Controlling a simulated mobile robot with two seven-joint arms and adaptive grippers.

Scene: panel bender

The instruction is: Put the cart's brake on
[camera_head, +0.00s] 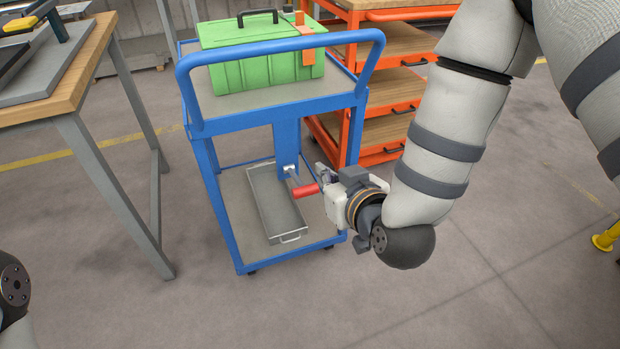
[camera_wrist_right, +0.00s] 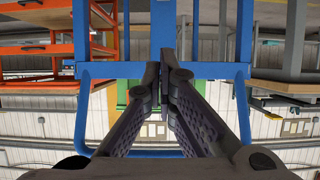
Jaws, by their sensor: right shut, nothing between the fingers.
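The blue cart (camera_head: 222,205) stands in the middle of the head view. A lever with a red grip (camera_head: 306,190) comes off a small bracket on the cart's blue upright plate (camera_head: 287,140). The grip sticks out toward the right and slightly down. My right gripper (camera_head: 321,176) is shut and empty, close beside the red grip on its right; I cannot tell whether they touch. In the right wrist view the shut fingers (camera_wrist_right: 168,72) point at the cart's blue frame (camera_wrist_right: 230,71), and the red grip is not visible there. My left gripper is out of view.
A green toolbox (camera_head: 260,72) sits on the cart's top shelf, and a grey metal tray (camera_head: 268,195) lies on the lower shelf. A workbench (camera_head: 78,75) stands left, an orange shelf unit (camera_head: 383,105) behind right. The floor in front is clear.

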